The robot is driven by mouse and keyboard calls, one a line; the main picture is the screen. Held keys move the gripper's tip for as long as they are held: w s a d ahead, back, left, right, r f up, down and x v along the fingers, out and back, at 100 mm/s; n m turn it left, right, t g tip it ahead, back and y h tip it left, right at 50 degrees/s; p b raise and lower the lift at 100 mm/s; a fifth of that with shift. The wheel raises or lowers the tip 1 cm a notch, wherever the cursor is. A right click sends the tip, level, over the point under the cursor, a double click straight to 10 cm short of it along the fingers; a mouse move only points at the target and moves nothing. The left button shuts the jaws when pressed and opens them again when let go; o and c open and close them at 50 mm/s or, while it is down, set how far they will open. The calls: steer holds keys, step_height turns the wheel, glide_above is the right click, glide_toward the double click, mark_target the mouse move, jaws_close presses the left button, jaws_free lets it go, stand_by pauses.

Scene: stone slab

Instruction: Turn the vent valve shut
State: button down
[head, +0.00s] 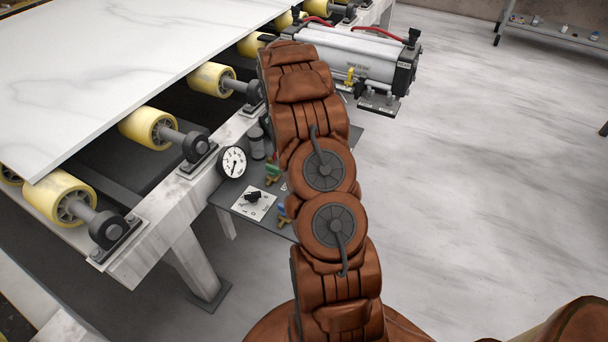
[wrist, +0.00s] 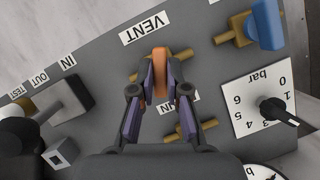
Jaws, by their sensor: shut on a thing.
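The vent valve's orange handle (wrist: 160,72) sits below the VENT label (wrist: 144,27) in the wrist view. Its brass body (wrist: 182,55) shows on both sides of the handle, which appears to lie across it. My gripper (wrist: 161,78) is shut on the orange handle, with a purple-padded finger on each side. In the head view my arm covers the gripper and the vent valve.
A blue-handled valve (wrist: 268,24) is to the right. A black bar knob (wrist: 279,111) and a brass fitting (wrist: 190,131) sit lower on the grey panel (wrist: 95,68). A round gauge (head: 232,162), rollers (head: 152,127) and a cylinder (head: 350,58) stand near my arm.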

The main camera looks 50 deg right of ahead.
steer(key=shift+n+h+p, duration=0.5)
steer(key=shift+n+h, duration=0.3)
steer(key=shift+n, duration=1.4)
steer(key=shift+s, duration=0.1)
steer(key=c, duration=1.2)
jaws_free()
steer(key=shift+o, duration=0.2)
steer(key=shift+w+a+r, duration=0.1)
steer(key=shift+w+r, duration=0.25)
steer(key=shift+r, duration=0.2)
steer(key=v, duration=1)
steer(key=shift+r, duration=0.4)
steer(key=shift+a, duration=0.15)
